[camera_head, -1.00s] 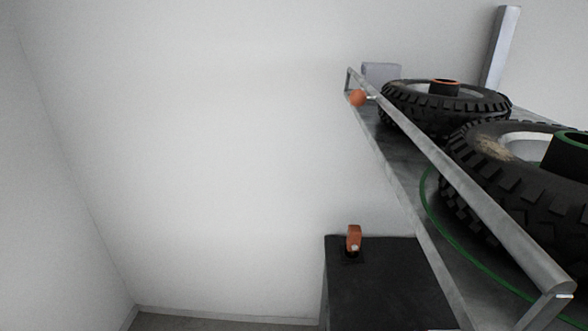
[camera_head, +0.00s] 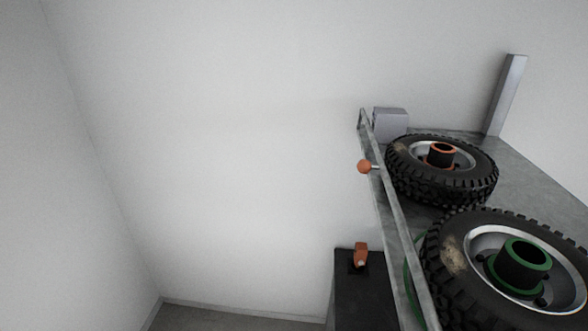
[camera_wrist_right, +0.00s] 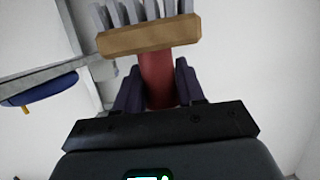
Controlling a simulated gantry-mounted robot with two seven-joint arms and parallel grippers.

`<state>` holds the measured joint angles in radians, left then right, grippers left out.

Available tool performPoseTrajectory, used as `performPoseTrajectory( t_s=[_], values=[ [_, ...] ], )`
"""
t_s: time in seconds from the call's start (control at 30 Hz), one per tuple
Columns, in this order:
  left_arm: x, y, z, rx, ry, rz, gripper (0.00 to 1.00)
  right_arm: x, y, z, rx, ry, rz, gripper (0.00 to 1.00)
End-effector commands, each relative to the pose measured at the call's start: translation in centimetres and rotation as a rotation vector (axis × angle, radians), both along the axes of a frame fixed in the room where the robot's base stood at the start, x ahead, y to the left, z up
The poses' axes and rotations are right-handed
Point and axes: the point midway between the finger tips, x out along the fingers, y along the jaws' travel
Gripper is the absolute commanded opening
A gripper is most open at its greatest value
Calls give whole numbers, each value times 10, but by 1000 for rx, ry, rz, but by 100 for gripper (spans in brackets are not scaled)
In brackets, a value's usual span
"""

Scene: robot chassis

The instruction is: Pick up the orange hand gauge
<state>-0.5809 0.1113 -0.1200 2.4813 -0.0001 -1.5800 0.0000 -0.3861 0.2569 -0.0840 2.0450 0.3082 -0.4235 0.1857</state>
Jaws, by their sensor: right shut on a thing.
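My right gripper (camera_wrist_right: 158,88) shows only in the right wrist view. Its two dark blue fingers are shut on the red handle (camera_wrist_right: 157,70) of a tool with a tan block (camera_wrist_right: 150,36) and a row of grey prongs (camera_wrist_right: 140,12). In the head view, a small orange item (camera_head: 361,254) stands upright on a black box-like surface (camera_head: 362,295). An orange ball (camera_head: 364,167) sits at the metal rail. I cannot tell which of these is the orange hand gauge. My left gripper is not in view.
A metal rack (camera_head: 386,205) on the right holds two treaded wheels, one with an orange-rimmed hub (camera_head: 441,155), one with a green-rimmed hub (camera_head: 522,262). A grey block (camera_head: 390,125) stands at its far end. A blue item (camera_wrist_right: 40,90) shows in the wrist view. The left is bare wall.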

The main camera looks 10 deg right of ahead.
Motion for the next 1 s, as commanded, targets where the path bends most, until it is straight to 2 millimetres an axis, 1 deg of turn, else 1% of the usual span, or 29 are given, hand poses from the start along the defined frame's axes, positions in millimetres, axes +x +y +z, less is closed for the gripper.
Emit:
performPoseTrajectory(
  t_s=[0.03,0.1,0.2,0.3,0.4,0.5,0.57,0.63,0.73,0.97,1.0],
  values=[
    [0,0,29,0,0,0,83,-1,12,28,2,-1,16,3],
    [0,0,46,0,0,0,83,-2,28,44,2,-1,35,3],
    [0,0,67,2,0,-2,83,-3,49,65,2,-1,64,3],
    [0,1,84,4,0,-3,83,-5,69,83,2,-2,92,3],
    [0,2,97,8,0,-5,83,-7,87,98,3,-3,118,3],
    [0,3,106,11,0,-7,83,-9,103,109,1,-1,143,3],
    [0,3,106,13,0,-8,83,-11,112,111,0,-2,160,3],
    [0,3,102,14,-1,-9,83,-12,120,111,-2,-3,181,3],
    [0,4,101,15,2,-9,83,-11,116,113,0,-1,186,3],
    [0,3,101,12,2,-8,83,-10,118,115,0,-2,184,3],
    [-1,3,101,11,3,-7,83,-10,119,113,-1,-1,183,3]
  ],
)
